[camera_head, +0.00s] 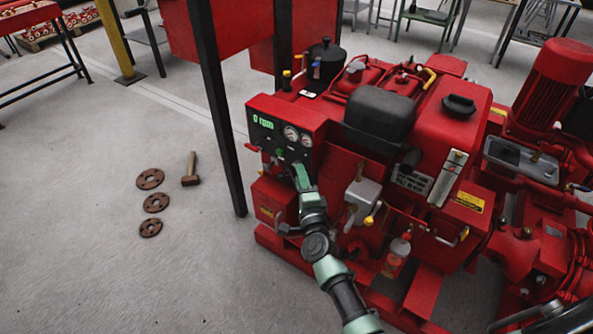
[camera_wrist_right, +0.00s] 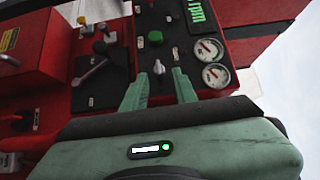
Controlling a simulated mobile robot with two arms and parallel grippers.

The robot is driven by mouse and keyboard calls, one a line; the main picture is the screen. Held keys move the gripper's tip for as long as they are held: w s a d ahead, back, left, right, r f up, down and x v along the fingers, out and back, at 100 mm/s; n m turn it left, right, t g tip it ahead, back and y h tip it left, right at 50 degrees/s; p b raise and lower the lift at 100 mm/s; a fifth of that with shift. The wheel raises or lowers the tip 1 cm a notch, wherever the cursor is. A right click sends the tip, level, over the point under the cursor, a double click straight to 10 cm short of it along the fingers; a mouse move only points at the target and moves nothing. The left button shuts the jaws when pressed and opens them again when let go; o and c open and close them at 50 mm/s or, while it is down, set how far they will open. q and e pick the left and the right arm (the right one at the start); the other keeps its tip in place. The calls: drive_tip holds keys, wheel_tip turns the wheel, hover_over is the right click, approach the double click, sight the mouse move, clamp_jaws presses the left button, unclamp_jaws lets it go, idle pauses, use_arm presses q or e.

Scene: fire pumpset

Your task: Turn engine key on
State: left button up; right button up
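The control panel (camera_head: 285,130) is a dark face in a red box on the red engine. It has a green readout "0 rpm" (camera_head: 263,122) and two round gauges. In the right wrist view the panel (camera_wrist_right: 133,60) shows a small silver key-like piece (camera_wrist_right: 158,68), which looks upright. My right gripper (camera_head: 300,175) is at the panel's lower part. In the right wrist view my right gripper (camera_wrist_right: 159,82) is open, with its green fingers on either side of and just below the key-like piece. I cannot tell whether they touch it. My left gripper is not in view.
A dark post (camera_head: 220,110) stands left of the panel. A hammer (camera_head: 191,170) and three rusty flanges (camera_head: 155,202) lie on the open floor at left.

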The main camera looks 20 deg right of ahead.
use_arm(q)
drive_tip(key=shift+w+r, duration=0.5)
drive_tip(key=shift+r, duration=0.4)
use_arm(e)
drive_tip(key=w, duration=0.3)
drive_tip(key=shift+w+d, duration=0.1)
drive_tip(key=shift+d, duration=0.1)
clamp_jaws()
drive_tip(key=shift+f, duration=0.1)
use_arm(q)
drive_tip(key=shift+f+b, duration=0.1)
drive_tip(key=shift+b, duration=0.25)
